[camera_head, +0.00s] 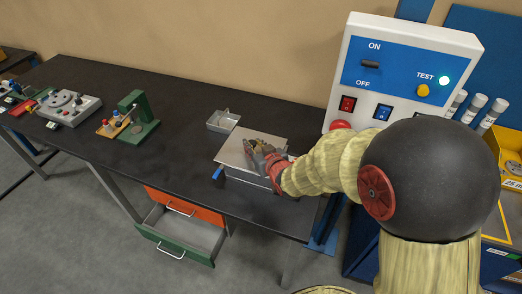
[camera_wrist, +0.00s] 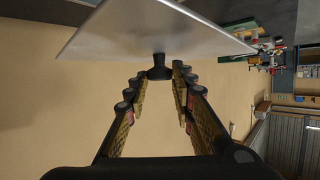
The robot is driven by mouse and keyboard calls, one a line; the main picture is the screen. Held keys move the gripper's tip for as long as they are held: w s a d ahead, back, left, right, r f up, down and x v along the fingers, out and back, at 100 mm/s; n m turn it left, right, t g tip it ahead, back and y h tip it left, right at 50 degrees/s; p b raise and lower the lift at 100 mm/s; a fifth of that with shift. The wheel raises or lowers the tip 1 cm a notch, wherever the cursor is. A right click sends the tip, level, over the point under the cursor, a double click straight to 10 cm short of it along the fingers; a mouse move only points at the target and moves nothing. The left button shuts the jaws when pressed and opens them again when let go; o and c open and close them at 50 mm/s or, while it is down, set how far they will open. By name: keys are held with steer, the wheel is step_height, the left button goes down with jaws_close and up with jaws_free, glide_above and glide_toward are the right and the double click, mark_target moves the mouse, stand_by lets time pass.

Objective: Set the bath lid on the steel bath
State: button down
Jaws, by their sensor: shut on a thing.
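The bath lid (camera_head: 233,149) is a flat light-grey plate at the right part of the dark bench. In the wrist view the lid (camera_wrist: 150,30) spans the top of the picture, with a dark knob (camera_wrist: 158,70) under it between the fingertips. My gripper (camera_head: 257,150) is shut on the lid by this knob; its fingers also show in the wrist view (camera_wrist: 159,78). The steel bath (camera_head: 247,179) is just below the lid, its opening mostly hidden by lid and gripper. I cannot tell whether the lid touches the bath's rim.
A small open metal tray (camera_head: 223,122) sits behind the lid. A white and blue control panel (camera_head: 405,75) stands close on the right, with a red button (camera_head: 341,125) low on it. A green stand (camera_head: 135,118) is to the left. An open green drawer (camera_head: 180,238) juts out below the bench.

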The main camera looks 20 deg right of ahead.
steer(key=w+d+f+b, duration=0.1)
steer(key=w+d+f, duration=0.3)
steer(key=w+f, duration=0.4)
step_height(320, 180, down, 3)
steer(key=shift+w+r, duration=0.1)
steer(key=shift+w, duration=0.3)
steer(key=shift+b, duration=0.3)
steer(key=shift+f+b, duration=0.4)
steer(key=shift+f, duration=0.05)
steer(key=shift+f, duration=0.2)
steer(key=c, duration=1.6)
jaws_free()
steer(key=shift+o, duration=0.5)
